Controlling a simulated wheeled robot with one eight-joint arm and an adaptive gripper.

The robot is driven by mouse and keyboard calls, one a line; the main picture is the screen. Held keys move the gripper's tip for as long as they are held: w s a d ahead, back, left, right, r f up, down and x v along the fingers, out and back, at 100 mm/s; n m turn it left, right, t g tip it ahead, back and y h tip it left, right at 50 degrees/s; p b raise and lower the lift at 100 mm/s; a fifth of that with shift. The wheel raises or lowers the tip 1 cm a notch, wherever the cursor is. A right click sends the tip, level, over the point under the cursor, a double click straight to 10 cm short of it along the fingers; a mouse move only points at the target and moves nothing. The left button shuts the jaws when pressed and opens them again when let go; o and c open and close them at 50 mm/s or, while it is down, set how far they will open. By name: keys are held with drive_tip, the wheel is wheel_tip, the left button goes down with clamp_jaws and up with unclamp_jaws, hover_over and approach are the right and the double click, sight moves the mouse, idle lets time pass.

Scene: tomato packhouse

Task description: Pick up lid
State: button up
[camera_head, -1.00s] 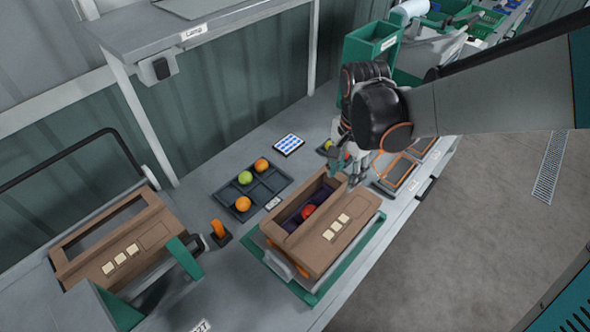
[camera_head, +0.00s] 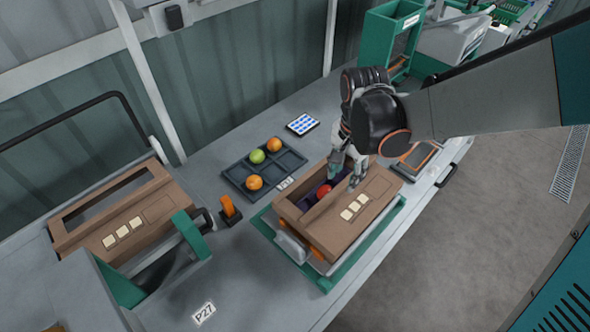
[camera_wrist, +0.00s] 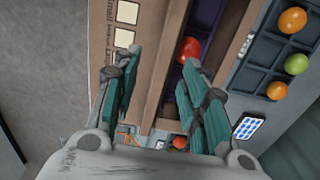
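A brown lid (camera_head: 342,232) with a long opening and several pale squares sits on a box in a green-edged holder (camera_head: 328,281). A red tomato (camera_head: 324,190) shows inside the opening. My gripper (camera_head: 344,173) is over the far end of this lid, fingers pointing down. In the wrist view the gripper (camera_wrist: 162,57) is open, with its two teal fingers apart on either side of the lid's brown strip (camera_wrist: 165,62). Nothing is held between them. Whether the fingertips touch the lid cannot be told. A similar brown piece (camera_head: 150,212) lies at the left.
A dark tray (camera_head: 290,160) with orange and green tomatoes lies behind the box. A blue-white keypad (camera_head: 302,124) and an orange switch (camera_head: 230,208) are on the bench. A green bin (camera_head: 392,36) stands at the back.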

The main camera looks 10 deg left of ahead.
sight(342, 185)
drive_tip(key=f+b, duration=0.2)
drive_tip(key=f, duration=0.1)
drive_tip(key=f+b, duration=0.1)
drive_tip(key=f, duration=0.1)
drive_tip(key=shift+w+a+f, duration=0.1)
drive_tip(key=shift+w+a, duration=0.05)
drive_tip(key=shift+w, duration=0.15)
clamp_jaws()
